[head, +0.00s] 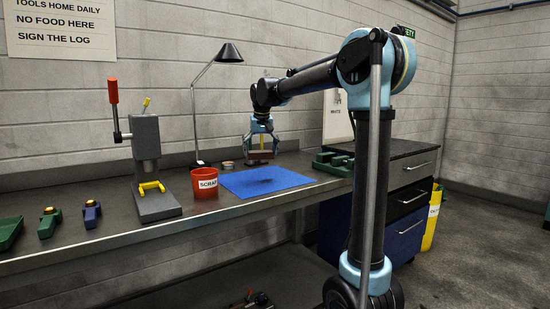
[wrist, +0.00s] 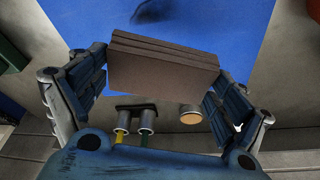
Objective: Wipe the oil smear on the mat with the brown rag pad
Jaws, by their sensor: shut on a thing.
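My gripper (head: 261,155) is shut on the brown rag pad (wrist: 163,66) and holds it above the back part of the blue mat. The pad shows as a layered brown block between the fingers in the wrist view, and as a small brown piece in the head view (head: 260,157). The blue mat (head: 285,177) lies flat on the bench. The oil smear (head: 266,181) is a dark patch near the middle of the mat. In the wrist view, part of the smear (wrist: 155,10) shows at the top edge, beyond the pad.
A red scrap bucket (head: 205,183) stands left of the mat, with a desk lamp (head: 229,53) behind it. A press (head: 148,165) stands farther left. Green blocks (head: 332,163) lie right of the mat. A small round tin (wrist: 190,115) is near the bench's back.

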